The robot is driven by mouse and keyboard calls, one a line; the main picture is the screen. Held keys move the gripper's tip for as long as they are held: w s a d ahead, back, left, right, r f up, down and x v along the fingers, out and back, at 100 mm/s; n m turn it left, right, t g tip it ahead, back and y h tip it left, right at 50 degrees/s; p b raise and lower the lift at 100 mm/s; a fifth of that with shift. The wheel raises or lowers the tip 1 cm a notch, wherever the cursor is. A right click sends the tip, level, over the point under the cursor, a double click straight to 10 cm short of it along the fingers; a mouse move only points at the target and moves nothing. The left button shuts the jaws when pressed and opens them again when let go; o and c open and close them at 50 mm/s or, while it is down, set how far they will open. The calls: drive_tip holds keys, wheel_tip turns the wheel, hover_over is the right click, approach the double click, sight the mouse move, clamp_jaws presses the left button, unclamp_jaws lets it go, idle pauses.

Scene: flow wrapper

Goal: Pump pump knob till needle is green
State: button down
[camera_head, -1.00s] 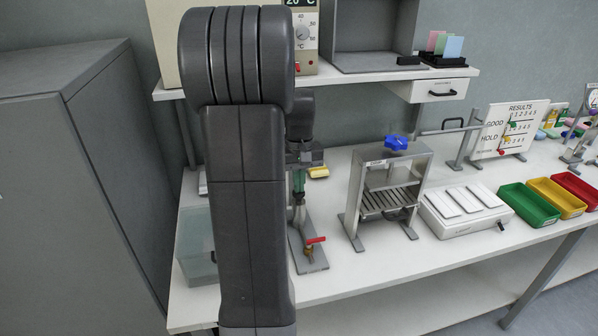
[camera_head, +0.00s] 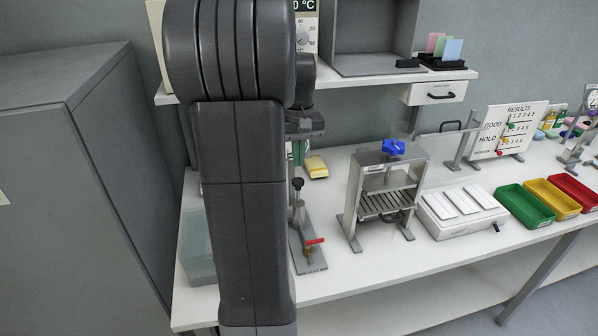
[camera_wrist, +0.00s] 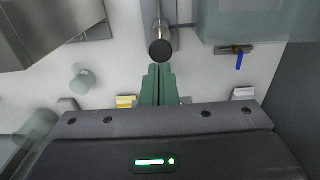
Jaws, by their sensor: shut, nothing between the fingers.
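The pump knob (camera_head: 298,183) is a black knob on top of a slim upright pump, just right of my arm in the head view. In the wrist view the knob (camera_wrist: 161,50) is a dark round end on a grey shaft, just beyond my fingertips. My gripper (camera_wrist: 158,68) has green fingers closed together with nothing between them. In the head view my gripper (camera_head: 299,154) shows partly behind my arm, above the knob and apart from it. No gauge needle shows in either view.
A red-handled valve (camera_head: 315,241) sits low on the pump's base. A metal press with a blue knob (camera_head: 394,147) stands to the right. A clear box (camera_head: 197,250) is partly hidden by my arm. A yellow block (camera_head: 316,167) lies behind the pump.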

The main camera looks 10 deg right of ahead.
wheel_tip(320, 180, up, 5)
drive_tip(key=shift+f, duration=0.15)
idle(0.6)
wheel_tip(320, 180, up, 5)
hover_over(298, 180)
drive_tip(key=shift+f+b, duration=0.1)
drive_tip(key=shift+b, duration=0.2)
wheel_tip(298, 180, down, 14)
drive_tip(key=shift+f, duration=0.1)
idle(0.5)
